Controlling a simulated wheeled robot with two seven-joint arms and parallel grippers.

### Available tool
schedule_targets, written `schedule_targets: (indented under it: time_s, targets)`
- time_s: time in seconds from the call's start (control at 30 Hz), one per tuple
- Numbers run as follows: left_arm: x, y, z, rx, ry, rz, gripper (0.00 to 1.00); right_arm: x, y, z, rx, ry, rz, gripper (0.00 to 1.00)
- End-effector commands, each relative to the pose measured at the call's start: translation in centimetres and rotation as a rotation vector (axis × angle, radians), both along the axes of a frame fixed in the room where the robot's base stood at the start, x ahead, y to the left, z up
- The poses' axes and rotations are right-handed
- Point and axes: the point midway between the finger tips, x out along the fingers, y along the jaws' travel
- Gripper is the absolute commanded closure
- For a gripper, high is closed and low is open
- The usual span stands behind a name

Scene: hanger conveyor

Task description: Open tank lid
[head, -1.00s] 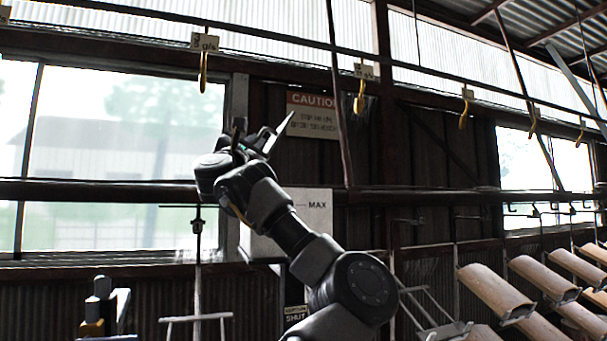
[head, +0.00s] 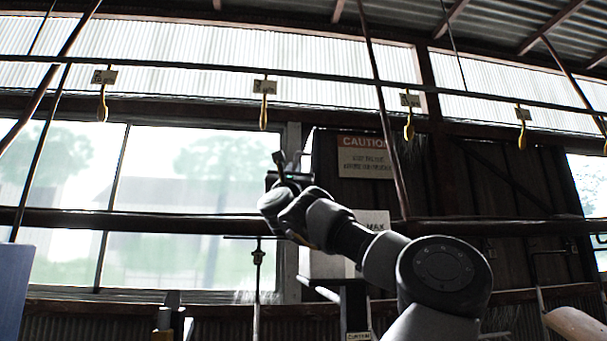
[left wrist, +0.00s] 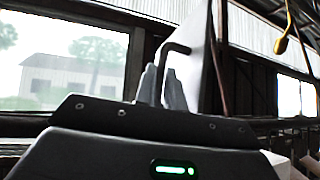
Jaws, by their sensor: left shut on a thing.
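The tank is a white box marked MAX (head: 325,262), partly hidden behind my left arm in the head view. Its lid shows as a thin pale panel (head: 306,149) standing steeply upright above the tank, nearly edge-on. In the left wrist view the lid is a large white panel (left wrist: 199,58) with a bent black handle (left wrist: 178,47). My left gripper (head: 281,165) is above the tank beside the lid. In the left wrist view its fingers (left wrist: 161,88) are shut on the handle. My right gripper is not in view.
A dark horizontal rail (head: 150,222) runs behind the tank. Yellow hooks (head: 263,108) with tags hang from an overhead rail. A caution sign (head: 366,157) is on the wall behind. A blue panel (head: 12,285) stands at the far left.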

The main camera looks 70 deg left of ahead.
Motion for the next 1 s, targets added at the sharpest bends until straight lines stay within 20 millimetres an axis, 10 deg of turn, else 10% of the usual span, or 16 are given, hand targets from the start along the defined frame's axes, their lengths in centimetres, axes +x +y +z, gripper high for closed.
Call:
schedule_targets:
  time_s: [0.23,0.43,1.0]
  targets:
    - [0.0,-0.2,0.3,0.004,-0.001,0.0,1.0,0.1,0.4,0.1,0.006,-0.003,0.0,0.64]
    - [0.1,-0.2,0.3,0.004,0.001,-0.001,0.67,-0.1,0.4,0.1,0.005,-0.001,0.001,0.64]
    - [-1.1,-2.9,-3.3,0.002,0.0,0.0,0.67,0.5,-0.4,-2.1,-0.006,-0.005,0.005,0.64]
